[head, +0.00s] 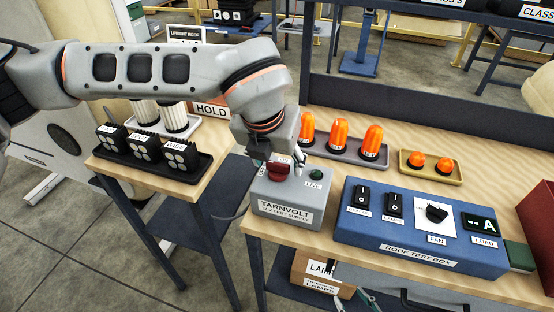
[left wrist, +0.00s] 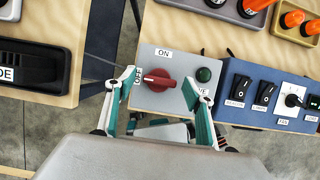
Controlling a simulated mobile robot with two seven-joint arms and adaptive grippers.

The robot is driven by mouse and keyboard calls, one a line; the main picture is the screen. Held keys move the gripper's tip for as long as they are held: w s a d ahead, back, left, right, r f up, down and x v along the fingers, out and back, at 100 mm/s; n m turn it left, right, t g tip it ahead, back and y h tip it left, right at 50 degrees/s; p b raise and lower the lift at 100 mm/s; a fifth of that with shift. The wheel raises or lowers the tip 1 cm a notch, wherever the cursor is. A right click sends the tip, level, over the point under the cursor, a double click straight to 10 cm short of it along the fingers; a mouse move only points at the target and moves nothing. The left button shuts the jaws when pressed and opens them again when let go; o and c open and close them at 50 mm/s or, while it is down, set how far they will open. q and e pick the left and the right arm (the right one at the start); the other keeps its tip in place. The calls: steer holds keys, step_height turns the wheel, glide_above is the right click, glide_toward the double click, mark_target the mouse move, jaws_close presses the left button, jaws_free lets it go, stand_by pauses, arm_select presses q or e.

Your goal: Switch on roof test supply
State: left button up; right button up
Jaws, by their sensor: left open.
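The grey test supply box (head: 285,196), labelled TARNVOLT, sits at the left end of the bench. Its red rotary knob (left wrist: 158,80) points left, towards the partly covered OFF label (left wrist: 137,76). The ON label (left wrist: 163,52) is above the knob. A green lamp (left wrist: 203,75) labelled LIVE is to the right and looks dark. My left gripper (left wrist: 159,84) is open above the box, one finger on each side of the knob in the picture; contact cannot be told. It hides part of the box in the head view (head: 280,158). Parts of my right gripper (head: 352,297) show at the bottom edge.
The blue roof test box (head: 415,262) with switches, a dial and a display stands to the right. Trays of orange beacons (head: 345,154) stand behind. A side table at left holds black lamps (head: 142,148). A LAMPS carton (head: 318,274) is under the bench.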

arm_select(q)
steer(key=c, duration=1.1)
